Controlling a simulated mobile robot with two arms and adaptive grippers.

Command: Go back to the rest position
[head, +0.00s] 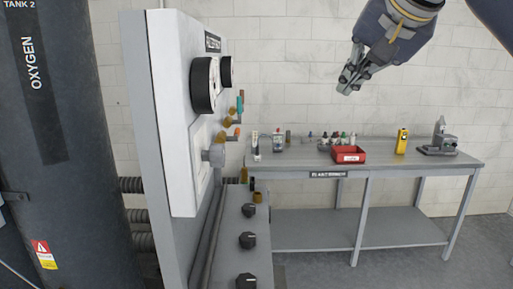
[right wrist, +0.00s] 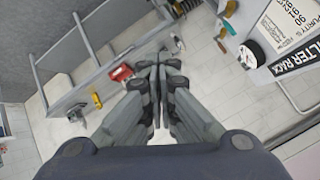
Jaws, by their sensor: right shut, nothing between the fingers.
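My right gripper (head: 351,80) hangs from the top right of the head view, in the air above and in front of the workbench. Its fingers are shut with nothing between them, and it touches nothing. In the right wrist view the closed fingers (right wrist: 157,72) point away over the floor and bench. My left gripper is not in either view.
A white panel (head: 172,120) with dark gauges, valves and knobs stands left of centre. A dark oxygen tank (head: 70,200) is at the far left. The workbench (head: 400,172) carries a red bin (head: 348,154), a yellow device (head: 402,141) and small bottles. Air around the gripper is clear.

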